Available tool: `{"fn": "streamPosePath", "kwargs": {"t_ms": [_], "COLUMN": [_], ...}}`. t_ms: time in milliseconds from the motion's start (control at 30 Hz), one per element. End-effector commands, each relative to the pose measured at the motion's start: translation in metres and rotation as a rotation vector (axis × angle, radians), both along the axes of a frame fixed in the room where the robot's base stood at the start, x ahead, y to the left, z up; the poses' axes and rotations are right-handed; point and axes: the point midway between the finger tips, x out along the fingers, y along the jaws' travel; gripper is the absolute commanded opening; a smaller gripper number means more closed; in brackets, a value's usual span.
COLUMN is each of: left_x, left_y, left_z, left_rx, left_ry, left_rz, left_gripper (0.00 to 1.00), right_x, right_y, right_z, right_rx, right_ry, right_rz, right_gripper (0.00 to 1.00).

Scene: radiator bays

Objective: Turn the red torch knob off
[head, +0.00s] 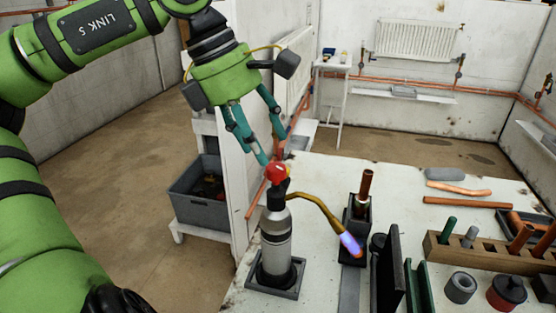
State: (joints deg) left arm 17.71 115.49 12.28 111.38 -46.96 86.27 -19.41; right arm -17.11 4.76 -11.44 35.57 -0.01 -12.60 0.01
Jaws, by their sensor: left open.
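The torch (277,235) stands upright in a dark square base on the white bench. Its red knob (277,173) sits at the top, and its brass tube bends to the right and down to a nozzle. A blue-violet flame (350,244) shows at the nozzle tip. My left gripper (273,148) has teal fingers and is open, pointing down just above the red knob. One fingertip appears beside the knob's left side; I cannot tell whether it touches. My right gripper is not in view.
A copper pipe (366,187) stands upright in a black holder near the flame. A wooden rack (480,256) with several tools and loose copper pipes (467,203) lie to the right. A grey crate (196,207) sits left of the bench.

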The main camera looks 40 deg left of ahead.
Motion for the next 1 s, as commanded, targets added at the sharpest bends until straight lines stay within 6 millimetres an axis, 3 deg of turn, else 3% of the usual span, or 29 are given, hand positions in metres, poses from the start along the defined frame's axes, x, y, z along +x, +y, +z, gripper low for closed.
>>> {"fn": "streamPosePath", "kwargs": {"t_ms": [100,300,633,667,767,800,1000], "left_x": [0.005,0.011,0.013,0.013,0.013,0.013,0.013], "left_y": [-0.006,-0.012,-0.013,-0.013,-0.013,-0.013,-0.013], "left_z": [-0.019,-0.039,-0.043,-0.043,-0.043,-0.043,-0.043], "left_rx": [-0.002,-0.004,-0.006,-0.006,-0.006,-0.006,-0.006], "left_ry": [0.004,0.003,0.000,0.000,0.000,0.000,0.000], "left_rz": [-0.002,0.000,0.002,0.002,0.002,0.002,-0.001], "left_gripper": [0.55,0.55,0.55,0.47,0.07,0.00,0.00], "right_x": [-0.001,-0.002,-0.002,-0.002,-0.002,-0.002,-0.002], "right_y": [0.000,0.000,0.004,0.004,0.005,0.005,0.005], "right_z": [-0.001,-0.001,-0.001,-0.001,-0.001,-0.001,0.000], "right_rx": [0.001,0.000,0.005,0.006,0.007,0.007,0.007], "right_ry": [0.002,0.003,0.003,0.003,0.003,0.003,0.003], "right_rz": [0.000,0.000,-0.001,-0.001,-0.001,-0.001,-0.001], "right_gripper": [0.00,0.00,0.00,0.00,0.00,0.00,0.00]}}
